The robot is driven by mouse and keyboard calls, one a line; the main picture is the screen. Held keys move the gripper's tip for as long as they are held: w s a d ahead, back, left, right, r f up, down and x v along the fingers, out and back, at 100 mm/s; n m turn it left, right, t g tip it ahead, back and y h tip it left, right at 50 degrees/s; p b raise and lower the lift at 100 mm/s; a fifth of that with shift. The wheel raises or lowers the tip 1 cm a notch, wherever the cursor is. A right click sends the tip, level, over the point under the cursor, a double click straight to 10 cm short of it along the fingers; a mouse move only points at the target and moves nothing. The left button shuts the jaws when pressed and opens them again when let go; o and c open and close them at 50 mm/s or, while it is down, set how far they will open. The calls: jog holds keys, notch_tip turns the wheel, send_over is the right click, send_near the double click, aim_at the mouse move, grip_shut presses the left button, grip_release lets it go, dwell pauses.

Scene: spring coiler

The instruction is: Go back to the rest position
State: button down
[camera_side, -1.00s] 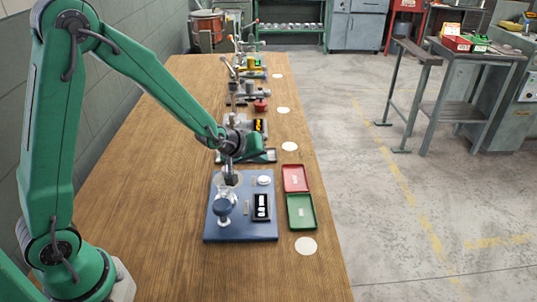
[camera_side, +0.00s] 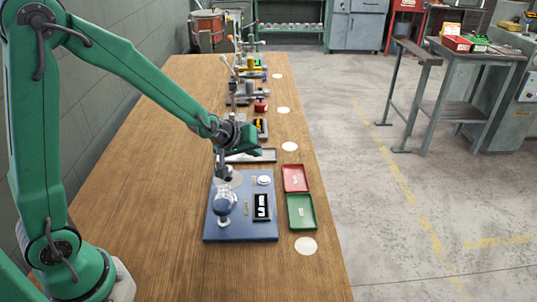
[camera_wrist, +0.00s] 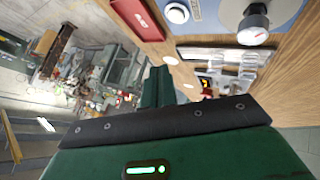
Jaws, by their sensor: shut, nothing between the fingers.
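In the wrist view the gauge (camera_wrist: 252,28) and the white button (camera_wrist: 177,12) show at the top. My green gripper body fills the bottom of that view.
A red tray (camera_side: 295,178) and a green tray (camera_side: 301,211) lie right of the plate. A grey tray (camera_side: 252,156) and several other devices stand farther back along the wooden bench (camera_side: 150,215). The bench's left part under my arm is clear.

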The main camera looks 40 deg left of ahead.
jog(key=s+r+m+g, duration=0.1)
jog(key=s+r, duration=0.3)
jog(key=s, duration=0.4)
jog(key=s+r+m+g, duration=0.1)
jog(key=s+r+m, duration=0.3)
jog(key=s, duration=0.5)
jog(key=s+a+r+m+g, duration=0.1)
jog(key=s+r+m, duration=0.1)
jog(key=s+r, duration=0.3)
jog(key=s, duration=0.3)
jog(key=shift+s+m, duration=0.2)
jog(key=shift+m, duration=0.1)
jog(key=shift+r, duration=0.1)
